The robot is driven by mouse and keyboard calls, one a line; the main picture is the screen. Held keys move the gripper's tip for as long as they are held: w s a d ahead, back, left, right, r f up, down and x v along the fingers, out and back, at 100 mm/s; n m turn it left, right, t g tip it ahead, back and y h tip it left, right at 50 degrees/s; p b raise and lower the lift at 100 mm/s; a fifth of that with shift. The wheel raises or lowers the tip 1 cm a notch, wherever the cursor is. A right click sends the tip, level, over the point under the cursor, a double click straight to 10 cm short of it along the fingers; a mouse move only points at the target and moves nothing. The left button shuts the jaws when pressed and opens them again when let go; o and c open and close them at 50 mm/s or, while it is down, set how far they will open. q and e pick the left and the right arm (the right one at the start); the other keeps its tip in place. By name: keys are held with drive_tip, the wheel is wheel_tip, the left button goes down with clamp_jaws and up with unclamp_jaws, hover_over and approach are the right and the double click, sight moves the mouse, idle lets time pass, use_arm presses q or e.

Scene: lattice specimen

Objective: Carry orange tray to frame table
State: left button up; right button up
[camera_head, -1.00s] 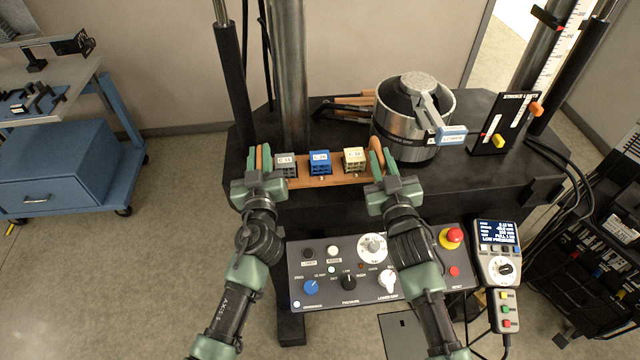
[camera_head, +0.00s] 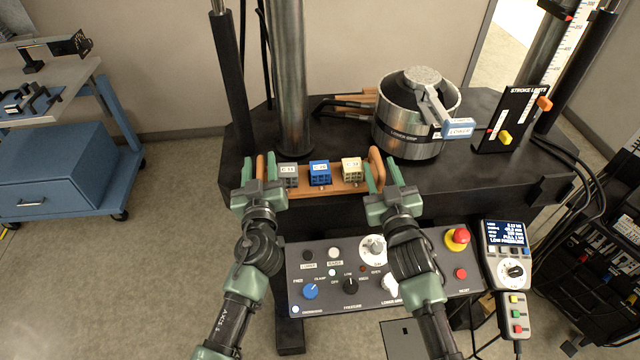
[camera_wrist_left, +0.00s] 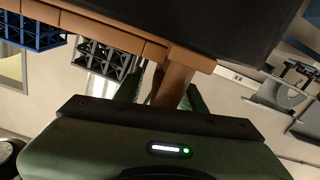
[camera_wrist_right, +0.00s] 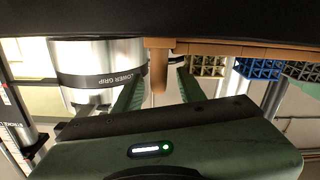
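The orange tray (camera_head: 338,187) sits at the front edge of the black frame table (camera_head: 290,213) and carries three lattice blocks: grey (camera_head: 288,176), blue (camera_head: 320,173) and cream (camera_head: 351,170). It has an upright handle at each end. My left gripper (camera_head: 261,170) is open around the left handle, which also shows in the left wrist view (camera_wrist_left: 176,78). My right gripper (camera_head: 381,175) is open around the right handle, which also shows in the right wrist view (camera_wrist_right: 158,72) with gaps beside it. The tray's underside is hidden in the head view.
A steel cylinder with a "lower" tag (camera_head: 410,125) stands behind the right handle. A stroke limits panel (camera_head: 508,122) is further right. A control panel (camera_head: 350,270) lies below my forearms. A metal column (camera_head: 290,80) rises behind the tray. A blue cart (camera_head: 60,170) stands left.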

use_arm(q)
drive_tip(key=shift+f, duration=0.1)
drive_tip(key=shift+s, duration=0.25)
use_arm(e)
drive_tip(key=shift+w, duration=0.1)
drive_tip(key=shift+s, duration=0.2)
use_arm(q)
drive_tip(key=s+d, duration=0.2)
drive_tip(key=s, duration=0.9)
drive_tip(key=shift+s, duration=0.15)
use_arm(e)
drive_tip(key=s+d, duration=0.2)
drive_tip(key=s, duration=0.9)
drive_tip(key=shift+s, duration=0.3)
drive_tip(key=shift+d, duration=0.1)
